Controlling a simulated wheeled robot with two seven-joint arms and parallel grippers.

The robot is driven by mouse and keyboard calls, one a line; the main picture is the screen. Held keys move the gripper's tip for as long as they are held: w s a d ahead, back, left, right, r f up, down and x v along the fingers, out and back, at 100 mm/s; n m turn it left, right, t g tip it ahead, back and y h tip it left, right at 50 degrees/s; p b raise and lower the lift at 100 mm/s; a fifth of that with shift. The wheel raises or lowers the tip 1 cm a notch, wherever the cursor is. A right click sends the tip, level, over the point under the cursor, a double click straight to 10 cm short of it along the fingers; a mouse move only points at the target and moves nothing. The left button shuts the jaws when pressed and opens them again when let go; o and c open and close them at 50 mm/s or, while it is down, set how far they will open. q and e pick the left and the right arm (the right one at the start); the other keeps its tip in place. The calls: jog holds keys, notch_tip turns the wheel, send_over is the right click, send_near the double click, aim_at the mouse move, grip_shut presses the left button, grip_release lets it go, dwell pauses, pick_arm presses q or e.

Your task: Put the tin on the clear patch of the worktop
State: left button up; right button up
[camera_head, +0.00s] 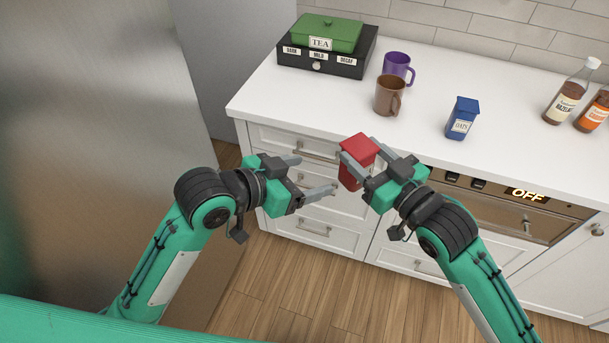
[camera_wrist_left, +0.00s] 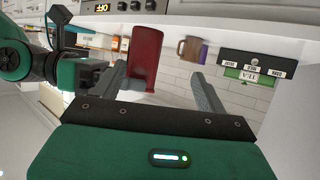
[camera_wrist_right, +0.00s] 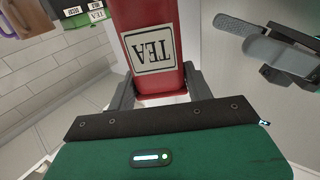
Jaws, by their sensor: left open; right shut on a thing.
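The red tin (camera_head: 357,152) is held upright by my right gripper (camera_head: 358,160), in front of the worktop's front edge. In the right wrist view the tin (camera_wrist_right: 150,50) has a TEA label and sits between both fingers. My left gripper (camera_head: 318,174) is open and empty, left of the tin, its fingers pointing towards it. In the left wrist view the tin (camera_wrist_left: 146,60) shows beyond the open fingers; I cannot tell whether they touch it. The white worktop (camera_head: 300,103) has bare areas at its front left and around the mugs.
On the worktop stand a black drawer box (camera_head: 345,62) with a green TEA container (camera_head: 325,33) on top, a purple mug (camera_head: 398,66), a brown mug (camera_head: 389,96), a blue tin (camera_head: 462,119) and bottles (camera_head: 570,92) at right. A steel fridge (camera_head: 90,100) is at left.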

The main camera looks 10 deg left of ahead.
pick_arm(q)
jog(key=shift+m+h, duration=0.4)
jog(key=shift+m, duration=0.1)
jog(key=w+d, duration=0.1)
jog(key=d, duration=0.2)
jog(key=w+d+f, duration=0.1)
jog(key=w+d, duration=0.1)
jog(key=d, duration=0.1)
jog(key=w+d+f, duration=0.1)
jog(key=d, duration=0.2)
jog(key=shift+w, duration=0.25)
jog(key=c, duration=1.2)
jog(key=shift+o, duration=0.2)
pick_arm(e)
jog(key=o, duration=1.2)
